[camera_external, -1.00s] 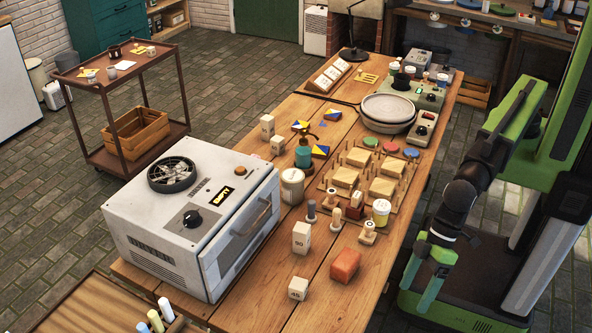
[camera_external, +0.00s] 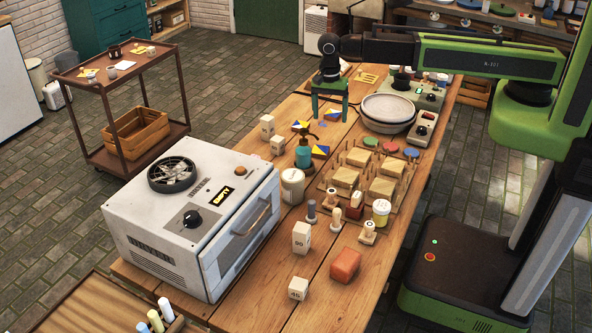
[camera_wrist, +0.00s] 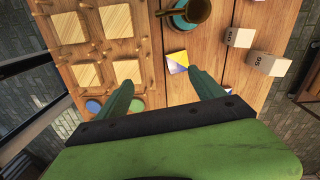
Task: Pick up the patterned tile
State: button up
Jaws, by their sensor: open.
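Small blue, yellow and white patterned tiles lie on the wooden table in the external view, one at the far left (camera_external: 300,125) and one by the teal pot (camera_external: 320,151). The area behind my gripper is partly hidden. My gripper (camera_external: 330,116) points down over the far part of the table, its two green fingers apart and empty. In the wrist view one patterned tile (camera_wrist: 177,62) lies flat just beyond the gap between my fingertips (camera_wrist: 165,84), nearer the right finger. Nothing is held.
A teal pot with a brown top (camera_external: 304,156) stands close to the tiles. Pale numbered blocks (camera_external: 267,127) stand to the left. A pegged wooden rack (camera_external: 335,202) and grey bowls (camera_external: 389,110) are to the right. The white dryer (camera_external: 160,232) fills the near left.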

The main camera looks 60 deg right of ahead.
jog(key=w+d, duration=0.3)
jog(key=b, duration=1.2)
send_over(321, 149)
jog(key=shift+n+t, duration=0.3)
jog(key=f, duration=1.2)
jog(key=shift+s+a, duration=0.15)
jog(key=shift+s, duration=0.25)
jog(key=shift+r, duration=0.15)
jog(key=f+b, duration=0.1)
jog(key=b, duration=0.1)
jog(key=f+b, duration=0.1)
jog(key=f, duration=0.1)
jog(key=f+b, duration=0.2)
jog(key=shift+w+f+b, duration=0.15)
jog(key=shift+w+b, duration=0.15)
jog(key=shift+w, duration=0.1)
jog(key=shift+r, duration=0.2)
jog(key=c, duration=1.5)
notch_tip(321, 149, up, 5)
jog(key=p, duration=0.5)
jog(key=shift+f, duration=0.1)
jog(key=shift+c, duration=0.2)
jog(key=s+d+r+p, duration=0.3)
jog(key=d+r+p, duration=0.3)
jog(key=d, duration=0.5)
jog(key=shift+d, duration=0.15)
